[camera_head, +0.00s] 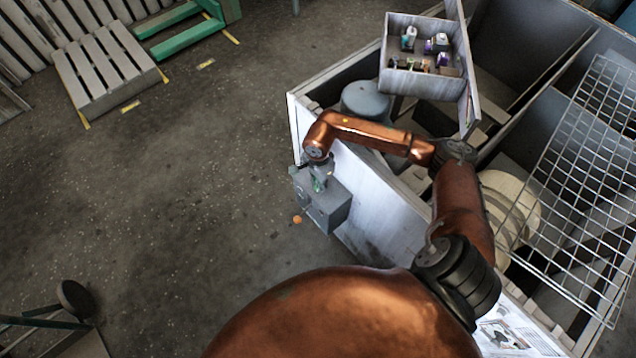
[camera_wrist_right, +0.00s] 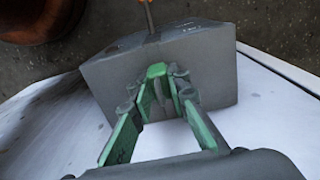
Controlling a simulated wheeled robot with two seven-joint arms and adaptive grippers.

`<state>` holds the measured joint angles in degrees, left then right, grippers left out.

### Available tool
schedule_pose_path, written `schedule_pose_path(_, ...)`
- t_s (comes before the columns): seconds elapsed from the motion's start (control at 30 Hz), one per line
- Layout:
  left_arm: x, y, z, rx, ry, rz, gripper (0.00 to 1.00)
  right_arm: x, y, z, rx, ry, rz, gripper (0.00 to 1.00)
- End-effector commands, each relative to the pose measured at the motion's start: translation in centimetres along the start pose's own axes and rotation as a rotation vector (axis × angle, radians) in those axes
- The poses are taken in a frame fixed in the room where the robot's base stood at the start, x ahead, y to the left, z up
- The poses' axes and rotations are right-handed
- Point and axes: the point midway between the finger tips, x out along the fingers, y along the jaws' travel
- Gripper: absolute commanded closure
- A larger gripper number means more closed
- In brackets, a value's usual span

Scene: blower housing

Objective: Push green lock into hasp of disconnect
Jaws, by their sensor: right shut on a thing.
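The disconnect is a grey box (camera_head: 330,208) on the outer side of a white housing wall. In the right wrist view the box (camera_wrist_right: 212,72) fills the upper middle, with an orange-tipped lever (camera_wrist_right: 149,18) at its far edge. My right gripper (camera_head: 319,180) is at the box's upper face. In the right wrist view its green-padded fingers (camera_wrist_right: 164,85) are shut on the green lock (camera_wrist_right: 157,70), which lies against or just above the box face. The hasp is not clearly visible, and I cannot tell whether the lock is in it. My left gripper is not in view.
A grey bin (camera_head: 423,84) with small items sits on the housing's upper edge. A wire grid (camera_head: 585,180) leans over the housing at right. A wooden pallet (camera_head: 105,72) lies at upper left. The floor (camera_head: 180,190) left of the box is clear.

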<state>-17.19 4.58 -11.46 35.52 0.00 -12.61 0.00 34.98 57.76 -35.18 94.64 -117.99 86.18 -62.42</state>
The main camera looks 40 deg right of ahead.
Motion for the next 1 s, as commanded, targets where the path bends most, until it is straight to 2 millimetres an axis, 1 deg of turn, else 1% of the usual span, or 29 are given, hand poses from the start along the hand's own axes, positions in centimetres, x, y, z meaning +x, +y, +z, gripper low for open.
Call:
schedule_pose_path(0.1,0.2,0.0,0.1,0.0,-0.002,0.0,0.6,0.3,0.0,0.0,0.0,0.0,0.0,1.0)
schedule_pose_path(0.13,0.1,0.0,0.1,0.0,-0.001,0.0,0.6,0.2,0.0,0.0,0.0,0.0,0.0,0.83)
schedule_pose_path(0.4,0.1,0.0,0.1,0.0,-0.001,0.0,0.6,0.2,0.0,0.0,0.0,0.0,0.0,0.64)
schedule_pose_path(0.67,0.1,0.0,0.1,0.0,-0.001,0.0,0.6,0.1,0.0,0.0,0.0,0.0,0.0,0.64)
schedule_pose_path(0.77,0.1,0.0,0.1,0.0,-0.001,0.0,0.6,-0.4,-0.1,0.0,0.0,0.001,-0.001,0.64)
schedule_pose_path(0.87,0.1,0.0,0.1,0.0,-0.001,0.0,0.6,-1.7,-0.1,-0.1,-0.001,0.002,-0.003,0.64)
schedule_pose_path(1.0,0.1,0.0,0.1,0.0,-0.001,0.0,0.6,-4.6,-0.2,-0.1,-0.001,0.003,-0.004,0.64)
